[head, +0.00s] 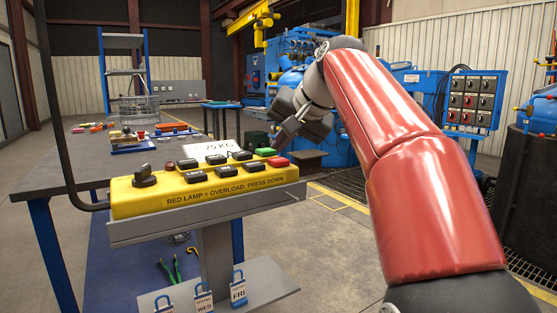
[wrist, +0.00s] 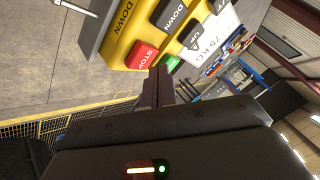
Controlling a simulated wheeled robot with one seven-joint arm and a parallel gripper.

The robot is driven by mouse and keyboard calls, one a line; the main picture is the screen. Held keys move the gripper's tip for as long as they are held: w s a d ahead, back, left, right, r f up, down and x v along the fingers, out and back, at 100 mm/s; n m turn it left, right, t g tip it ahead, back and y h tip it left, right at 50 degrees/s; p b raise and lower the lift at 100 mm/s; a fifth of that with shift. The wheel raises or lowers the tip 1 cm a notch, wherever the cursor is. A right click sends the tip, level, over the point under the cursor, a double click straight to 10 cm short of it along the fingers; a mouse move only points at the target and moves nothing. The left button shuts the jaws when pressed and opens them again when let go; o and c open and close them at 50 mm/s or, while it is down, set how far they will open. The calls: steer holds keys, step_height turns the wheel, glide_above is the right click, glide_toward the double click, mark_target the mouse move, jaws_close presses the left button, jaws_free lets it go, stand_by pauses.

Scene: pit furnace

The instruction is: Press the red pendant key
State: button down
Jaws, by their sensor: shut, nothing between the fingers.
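The yellow pendant box (head: 150,204) stands on a grey bracket and reads "RED LAMP = OVERLOAD: PRESS DOWN". Its red key (head: 278,162) is at the right end, in front of a green key (head: 265,152). In the wrist view the red key (wrist: 142,54) is marked STOP, and the green key (wrist: 170,62) is partly hidden behind my fingers. My gripper (head: 282,143) is shut and empty. Its fingertips (wrist: 158,72) appear close to the red and green keys; I cannot tell whether they touch.

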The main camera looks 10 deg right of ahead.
mark_target(281, 161)
steer(key=shift+f, duration=0.1)
steer(key=shift+f, duration=0.35)
steer(key=shift+f+b, duration=0.45)
steer(key=shift+b, duration=0.1)
stand_by(0.8)
steer(key=shift+r, duration=0.1)
steer(key=shift+r+p, duration=0.75)
steer(key=shift+p, duration=0.25)
steer(key=shift+r, duration=0.15)
step_height(281, 161, up, 3)
steer(key=p, duration=0.3)
steer(key=shift+r, duration=0.85)
